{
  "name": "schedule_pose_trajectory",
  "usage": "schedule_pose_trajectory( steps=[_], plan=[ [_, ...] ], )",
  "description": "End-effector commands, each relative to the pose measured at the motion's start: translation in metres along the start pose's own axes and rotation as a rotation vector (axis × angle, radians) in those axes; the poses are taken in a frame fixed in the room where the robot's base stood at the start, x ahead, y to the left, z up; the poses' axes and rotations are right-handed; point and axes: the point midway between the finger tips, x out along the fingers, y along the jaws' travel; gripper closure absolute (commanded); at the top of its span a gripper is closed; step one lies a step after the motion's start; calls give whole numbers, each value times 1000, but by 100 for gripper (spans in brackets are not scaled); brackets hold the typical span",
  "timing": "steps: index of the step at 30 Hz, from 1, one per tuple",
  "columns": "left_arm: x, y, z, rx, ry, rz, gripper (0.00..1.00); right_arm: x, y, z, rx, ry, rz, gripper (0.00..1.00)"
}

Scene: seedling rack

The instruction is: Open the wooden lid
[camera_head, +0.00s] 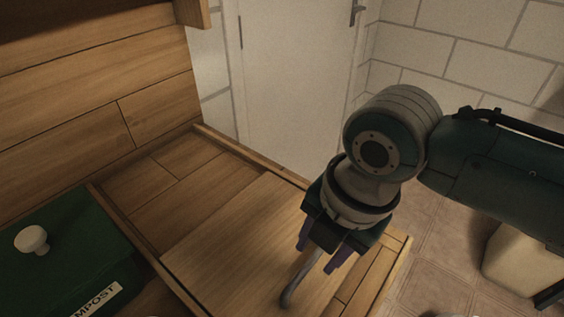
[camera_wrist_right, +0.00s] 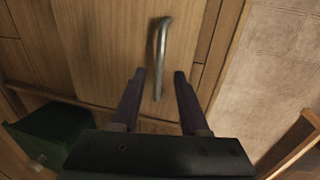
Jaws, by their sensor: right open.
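The wooden lid (camera_head: 230,240) lies flat and closed in the bench top in the head view. It also fills the upper middle of the right wrist view (camera_wrist_right: 100,50). A curved grey metal handle (camera_head: 296,283) stands on the lid near its right side. In the right wrist view the handle (camera_wrist_right: 160,60) runs lengthwise, its lower end between my finger tips. My right gripper (camera_head: 322,255) points down over the handle. Its two purple fingers are open, one on each side (camera_wrist_right: 158,75), with gaps to the handle. My left gripper is out of view.
A green compost box (camera_head: 75,245) with a white knob (camera_head: 32,239) stands left of the lid. A raised wooden edge (camera_head: 250,155) runs along the bench's back. A white door (camera_head: 290,80) and tiled floor (camera_head: 440,265) lie beyond.

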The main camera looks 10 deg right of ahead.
Motion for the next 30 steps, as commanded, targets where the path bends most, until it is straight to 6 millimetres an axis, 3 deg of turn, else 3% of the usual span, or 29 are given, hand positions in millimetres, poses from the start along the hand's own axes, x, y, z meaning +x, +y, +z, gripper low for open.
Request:
schedule_pose_trajectory(
  steps=[5,14,26,30],
  plan=[
    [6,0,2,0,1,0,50,19,0,0,1,1,0,55],
    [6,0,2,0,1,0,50,21,0,0,0,1,1,55],
    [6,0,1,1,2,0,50,21,0,0,1,0,1,98],
    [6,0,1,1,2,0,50,21,0,0,1,0,1,100]
  ],
)
